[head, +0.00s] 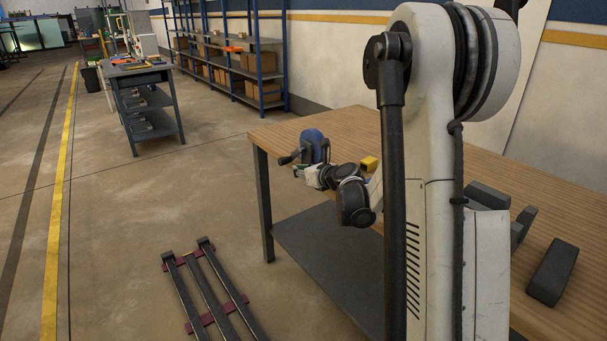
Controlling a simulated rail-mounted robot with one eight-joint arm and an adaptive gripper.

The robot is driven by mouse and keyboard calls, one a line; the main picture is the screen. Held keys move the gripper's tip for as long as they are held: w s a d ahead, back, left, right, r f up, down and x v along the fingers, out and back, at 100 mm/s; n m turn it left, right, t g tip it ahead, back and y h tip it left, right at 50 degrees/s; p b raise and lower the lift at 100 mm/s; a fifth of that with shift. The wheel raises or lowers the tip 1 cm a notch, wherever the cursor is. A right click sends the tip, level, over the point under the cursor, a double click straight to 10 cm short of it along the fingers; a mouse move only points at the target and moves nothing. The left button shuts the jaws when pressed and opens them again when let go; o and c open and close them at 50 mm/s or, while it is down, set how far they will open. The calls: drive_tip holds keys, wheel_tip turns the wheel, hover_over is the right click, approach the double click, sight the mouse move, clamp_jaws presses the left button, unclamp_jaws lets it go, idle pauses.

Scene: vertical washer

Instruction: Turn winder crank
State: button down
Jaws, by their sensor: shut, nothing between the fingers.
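The winder (314,144) stands near the far left corner of the wooden table (278,135). Its visible part is a blue round body. A dark crank handle (287,159) sticks out on its left side, over the table edge. My arm reaches in from the right, and my gripper (297,171) is just below and to the right of the crank handle, in front of the winder. The gripper is shut and empty. It is small in this view, and I cannot tell whether it touches the crank. The gripper and wrist hide the winder's lower part.
A yellow object (369,164) lies on the table behind my wrist. Dark blocks (553,272) lie at the table's right. A low rail frame (208,288) is on the floor at left. A grey cart (147,105) and blue shelves (236,60) stand farther back.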

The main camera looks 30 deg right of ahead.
drive_tip(key=b+x, duration=0.1)
drive_tip(key=x, duration=0.4)
drive_tip(key=shift+w+f, duration=0.1)
drive_tip(key=shift+w, duration=0.05)
drive_tip(key=shift+w, duration=0.1)
drive_tip(key=shift+w+a+r, duration=0.1)
drive_tip(key=shift+w+r, duration=0.2)
drive_tip(key=shift+w, duration=0.25)
